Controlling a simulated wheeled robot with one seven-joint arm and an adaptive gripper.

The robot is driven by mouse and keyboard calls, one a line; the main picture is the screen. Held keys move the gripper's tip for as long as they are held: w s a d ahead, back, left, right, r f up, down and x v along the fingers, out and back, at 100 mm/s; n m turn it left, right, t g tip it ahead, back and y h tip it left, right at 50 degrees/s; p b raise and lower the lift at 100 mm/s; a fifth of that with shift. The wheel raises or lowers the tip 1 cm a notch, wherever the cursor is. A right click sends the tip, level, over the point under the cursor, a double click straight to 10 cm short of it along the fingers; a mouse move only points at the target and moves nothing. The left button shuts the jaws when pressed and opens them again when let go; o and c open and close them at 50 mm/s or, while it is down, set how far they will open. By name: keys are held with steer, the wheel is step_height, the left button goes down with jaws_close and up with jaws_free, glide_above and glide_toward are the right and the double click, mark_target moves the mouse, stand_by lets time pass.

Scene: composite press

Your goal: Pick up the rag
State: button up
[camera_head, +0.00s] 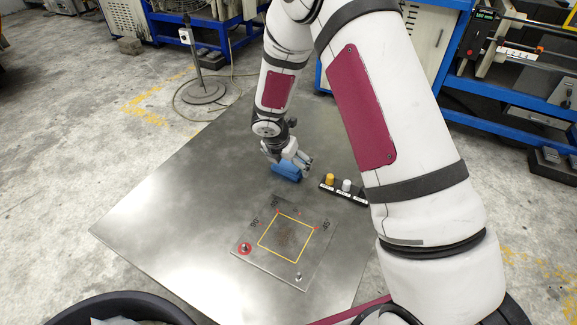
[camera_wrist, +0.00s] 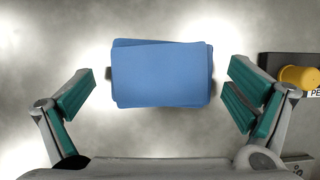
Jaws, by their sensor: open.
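The rag is a blue folded stack (camera_wrist: 162,75) lying on the grey metal table, seen from above in the wrist view. It also shows in the head view (camera_head: 287,171), partly covered by my gripper. My gripper (camera_wrist: 168,98) is open, with one green-padded finger to the left of the rag and one to the right. There is a gap between the rag and each finger. In the head view, my gripper (camera_head: 297,160) is at the rag, near the far part of the table; its fingertips are too small to tell apart clearly there.
A black holder (camera_head: 345,190) with yellow, white and dark-capped items stands right of the rag. A flat plate (camera_head: 285,245) with a yellow square outline and a red-ringed pin lies nearer on the table (camera_head: 160,215). A black bin (camera_head: 120,305) is at the near left. The table's left side is clear.

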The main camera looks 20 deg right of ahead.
mark_target(288, 163)
steer(key=c, duration=1.2)
steer(key=shift+c, duration=0.2)
steer(key=shift+r, duration=0.1)
steer(key=shift+r, duration=0.55)
step_height(288, 163, up, 2)
steer(key=shift+r+p, duration=0.25)
steer(key=shift+p, duration=0.15)
steer(key=s+b, duration=0.1)
steer(key=s, duration=0.4)
steer(key=s+r+b, duration=0.1)
steer(key=s, duration=0.4)
steer(key=s+b, duration=0.1)
steer(key=s, duration=0.5)
steer(key=shift+d+r, duration=0.15)
steer(key=shift+d, duration=0.15)
